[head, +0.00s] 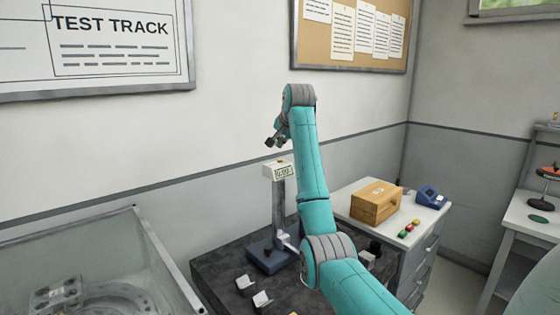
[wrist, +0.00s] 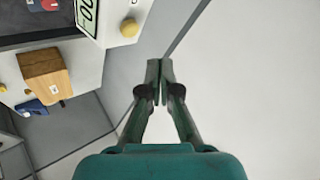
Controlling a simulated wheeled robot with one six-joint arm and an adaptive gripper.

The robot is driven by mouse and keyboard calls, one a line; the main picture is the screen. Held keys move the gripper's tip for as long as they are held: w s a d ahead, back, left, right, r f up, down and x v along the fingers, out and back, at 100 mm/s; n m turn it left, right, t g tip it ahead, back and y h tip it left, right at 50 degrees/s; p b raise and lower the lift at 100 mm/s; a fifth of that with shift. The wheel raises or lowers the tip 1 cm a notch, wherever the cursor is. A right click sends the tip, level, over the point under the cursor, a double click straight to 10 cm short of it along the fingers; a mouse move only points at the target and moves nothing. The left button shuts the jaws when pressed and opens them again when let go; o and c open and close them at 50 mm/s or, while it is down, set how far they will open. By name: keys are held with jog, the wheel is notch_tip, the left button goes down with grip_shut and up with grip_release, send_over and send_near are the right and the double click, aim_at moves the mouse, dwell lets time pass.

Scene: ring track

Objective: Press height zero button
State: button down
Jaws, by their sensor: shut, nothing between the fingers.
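A height gauge stands on the dark bench, with a blue base (head: 270,254), an upright grey column and a white head (head: 270,169) with a green display (head: 284,172). A small yellow button (head: 279,162) sits on top of the head. In the wrist view the yellow button (wrist: 129,27) sticks out of the white head beside the green display (wrist: 87,14). My gripper (head: 271,143) is above the gauge head, apart from it. In the wrist view my gripper (wrist: 160,66) is shut and empty, with the button up and left of its fingertips.
The dark bench (head: 222,268) holds small blocks with pale tops (head: 262,300). A white cabinet to the right carries a wooden box (head: 376,202), a blue device (head: 430,197) and coloured buttons (head: 408,229). A clear-walled track case (head: 90,262) is at left. The wall is behind the gauge.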

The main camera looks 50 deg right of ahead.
jog(key=shift+r, duration=1.25)
